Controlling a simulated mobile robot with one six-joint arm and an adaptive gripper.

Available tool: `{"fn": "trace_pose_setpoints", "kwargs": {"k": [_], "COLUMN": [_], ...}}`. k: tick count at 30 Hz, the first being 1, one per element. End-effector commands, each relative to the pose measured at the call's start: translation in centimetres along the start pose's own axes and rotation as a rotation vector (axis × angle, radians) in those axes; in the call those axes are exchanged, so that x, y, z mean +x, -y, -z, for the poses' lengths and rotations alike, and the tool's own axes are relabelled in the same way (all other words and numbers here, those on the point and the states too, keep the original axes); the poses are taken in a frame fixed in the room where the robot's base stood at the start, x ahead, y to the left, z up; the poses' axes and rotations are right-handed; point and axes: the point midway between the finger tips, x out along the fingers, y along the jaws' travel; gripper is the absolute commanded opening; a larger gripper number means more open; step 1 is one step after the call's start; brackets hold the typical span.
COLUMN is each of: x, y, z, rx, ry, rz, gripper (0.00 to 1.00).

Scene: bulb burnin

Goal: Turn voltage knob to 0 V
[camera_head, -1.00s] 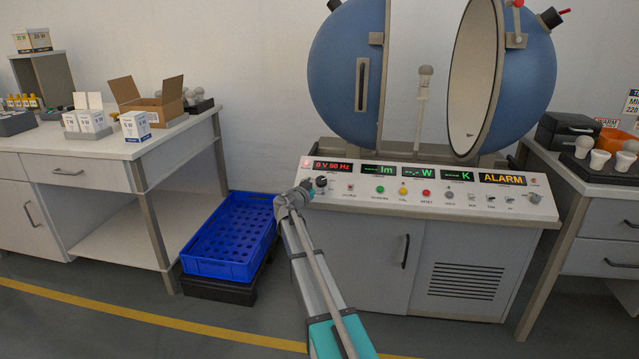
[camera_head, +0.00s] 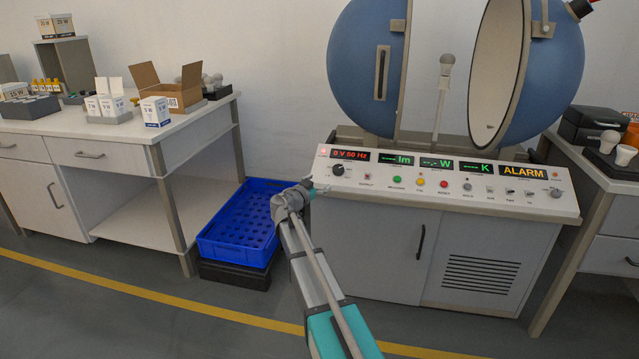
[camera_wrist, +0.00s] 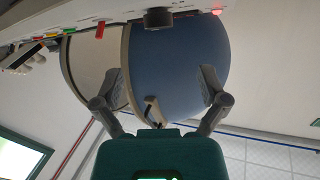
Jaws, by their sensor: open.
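The voltage knob (camera_head: 338,170) is a black round knob at the left end of the sloped control panel (camera_head: 450,186). The red display (camera_head: 349,155) above it reads 0 V 60 Hz. In the wrist view the dark knob (camera_wrist: 159,18) juts from the panel edge at the top middle, beyond the fingers. My gripper (camera_head: 306,187) is just left of the panel's left end, apart from the knob. In the wrist view my gripper (camera_wrist: 161,88) has its two fingers spread wide with nothing between them.
An opened blue sphere (camera_head: 362,65) with a bulb (camera_head: 446,62) on a post stands behind the panel. A table with boxes (camera_head: 155,110) is further left. The floor in front is clear.

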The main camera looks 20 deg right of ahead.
Motion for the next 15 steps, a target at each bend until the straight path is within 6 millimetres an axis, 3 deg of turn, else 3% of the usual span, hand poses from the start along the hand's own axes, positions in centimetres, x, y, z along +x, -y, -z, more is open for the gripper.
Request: {"fn": "trace_pose_setpoints", "kwargs": {"k": [8, 15], "x": [-0.4, -2.7], "y": [-0.7, -4.3], "z": [-0.3, -2.1], "rx": [-0.015, -0.106], "ry": [0.021, 0.147], "rz": [-0.015, -0.091], "gripper": [0.93, 0.93]}}
